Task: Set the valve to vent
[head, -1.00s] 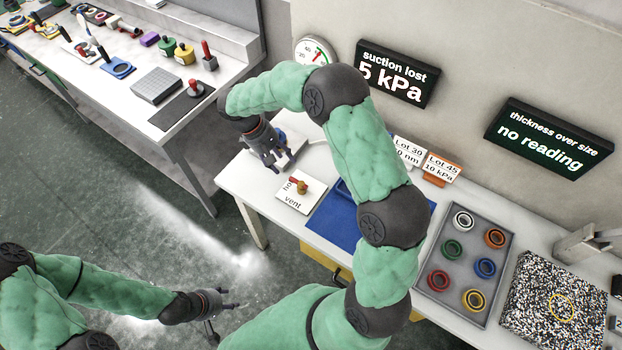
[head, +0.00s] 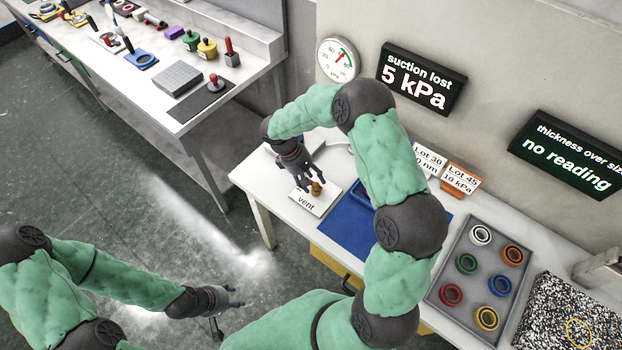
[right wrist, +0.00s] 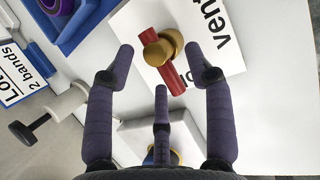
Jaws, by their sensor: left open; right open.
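The valve has a brass knob (head: 317,187) with a red lever (right wrist: 161,61), set on a white plate (head: 322,204) marked "vent"; another word on the plate is partly hidden. In the right wrist view the lever lies across the plate between "vent" and the partly covered word. My right gripper (head: 308,188) is open just above the valve. In the right wrist view, its open fingers (right wrist: 166,62) point at the lever and knob, with no contact that I can make out. My left gripper (head: 234,300) is open and empty over the floor, away from the table.
A blue mat (head: 345,222) lies right of the plate. A grey tray (head: 465,317) of coloured rings stands further right. A dial gauge (head: 338,60) and a sign reading "suction lost 5 kPa" (head: 421,78) are at the wall. Lot cards (head: 461,179) stand behind.

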